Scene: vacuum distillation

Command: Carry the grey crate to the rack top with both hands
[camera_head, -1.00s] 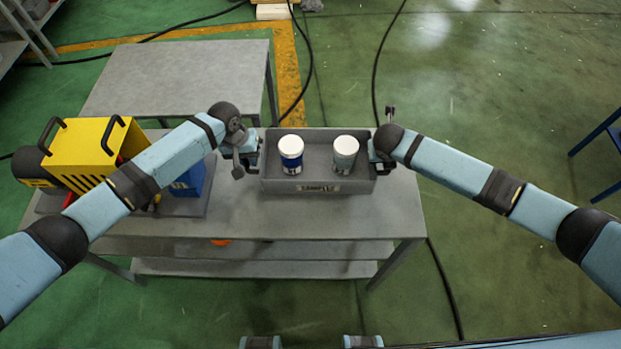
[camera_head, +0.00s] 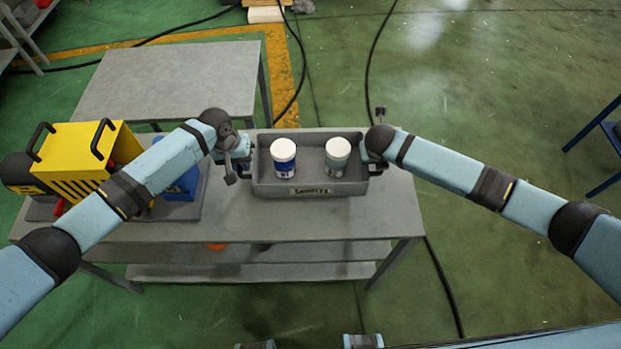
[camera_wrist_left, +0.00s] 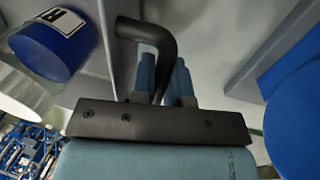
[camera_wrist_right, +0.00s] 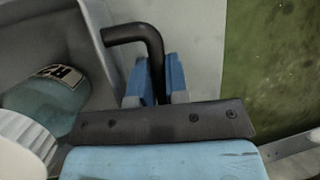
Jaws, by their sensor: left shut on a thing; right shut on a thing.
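The grey crate (camera_head: 312,190) is at the right part of the grey rack top, with a label on its front wall. It holds a blue jar (camera_head: 284,154) and a grey-green jar (camera_head: 337,157), both upright with white lids. My left gripper (camera_head: 244,160) is at the crate's left end, shut on a black handle that shows in the left wrist view (camera_wrist_left: 150,32). My right gripper (camera_head: 371,160) is at the right end, shut on the other black handle, seen in the right wrist view (camera_wrist_right: 140,34). I cannot tell whether the crate's underside touches the surface.
The rack top (camera_head: 300,222) is bare in front of the crate. A yellow machine (camera_head: 83,153) and a blue object (camera_head: 180,187) sit at its left. An empty grey table (camera_head: 170,82) stands behind. A blue-legged stand (camera_head: 605,150) is at the far right.

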